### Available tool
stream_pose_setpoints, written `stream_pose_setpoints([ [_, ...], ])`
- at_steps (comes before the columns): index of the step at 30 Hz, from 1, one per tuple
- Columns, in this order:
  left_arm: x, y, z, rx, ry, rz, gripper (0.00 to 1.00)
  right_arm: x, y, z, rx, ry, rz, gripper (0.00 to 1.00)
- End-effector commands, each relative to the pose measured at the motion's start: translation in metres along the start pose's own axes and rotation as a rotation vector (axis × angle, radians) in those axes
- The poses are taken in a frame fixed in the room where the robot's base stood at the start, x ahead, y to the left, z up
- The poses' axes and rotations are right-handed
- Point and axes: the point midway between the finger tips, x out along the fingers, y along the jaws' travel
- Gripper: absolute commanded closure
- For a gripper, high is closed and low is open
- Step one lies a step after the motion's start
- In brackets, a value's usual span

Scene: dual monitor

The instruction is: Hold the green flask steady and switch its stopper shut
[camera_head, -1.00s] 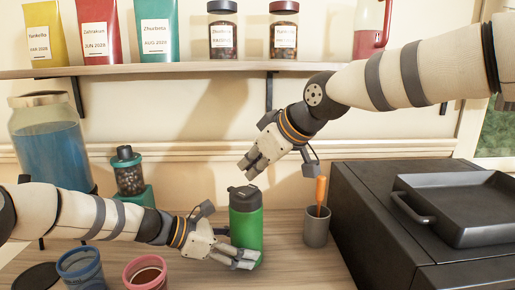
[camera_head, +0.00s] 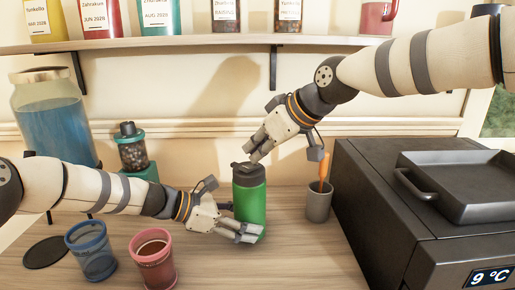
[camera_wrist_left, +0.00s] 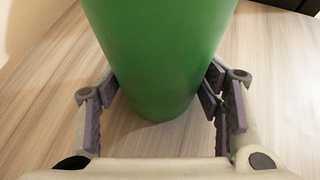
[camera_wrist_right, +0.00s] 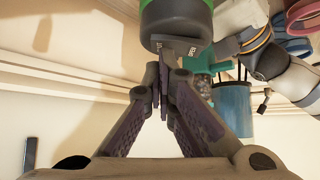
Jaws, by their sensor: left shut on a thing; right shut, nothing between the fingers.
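The green flask (camera_head: 250,205) stands upright on the wooden counter, with a dark stopper (camera_head: 246,173) on top. My left gripper (camera_head: 243,232) is shut on the flask's lower body; in the left wrist view its fingers press both sides of the green flask (camera_wrist_left: 160,50). My right gripper (camera_head: 257,157) is shut and empty, just above the stopper. In the right wrist view, its closed fingertips (camera_wrist_right: 165,72) are close to a grey tab (camera_wrist_right: 182,46) on the dark stopper (camera_wrist_right: 175,20). I cannot tell whether they touch it.
A grey cup (camera_head: 318,203) with an orange-handled tool stands right of the flask, beside a black appliance (camera_head: 400,215) carrying a tray. A blue cup (camera_head: 92,252) and a pink cup (camera_head: 152,260) stand at front left. A shelf (camera_head: 200,43) runs above.

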Motion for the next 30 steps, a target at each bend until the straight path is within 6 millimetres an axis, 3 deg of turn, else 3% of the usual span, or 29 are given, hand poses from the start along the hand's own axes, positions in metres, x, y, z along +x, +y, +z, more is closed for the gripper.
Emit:
stream_pose_setpoints([
  [7, 0.001, 0.000, -0.002, -0.002, 0.002, 0.000, 0.55, -0.001, -0.012, -0.001, -0.002, -0.004, -0.002, 1.00],
  [18, 0.000, 0.000, -0.001, -0.002, 0.002, 0.001, 0.55, -0.007, -0.011, -0.007, -0.001, 0.001, 0.000, 1.00],
  [23, 0.000, 0.001, -0.001, -0.002, 0.002, 0.002, 0.55, -0.030, -0.006, -0.030, -0.001, 0.002, 0.001, 1.00],
  [30, 0.000, 0.001, -0.001, -0.001, 0.001, 0.002, 0.55, -0.089, 0.000, -0.030, 0.000, 0.001, -0.001, 1.00],
])
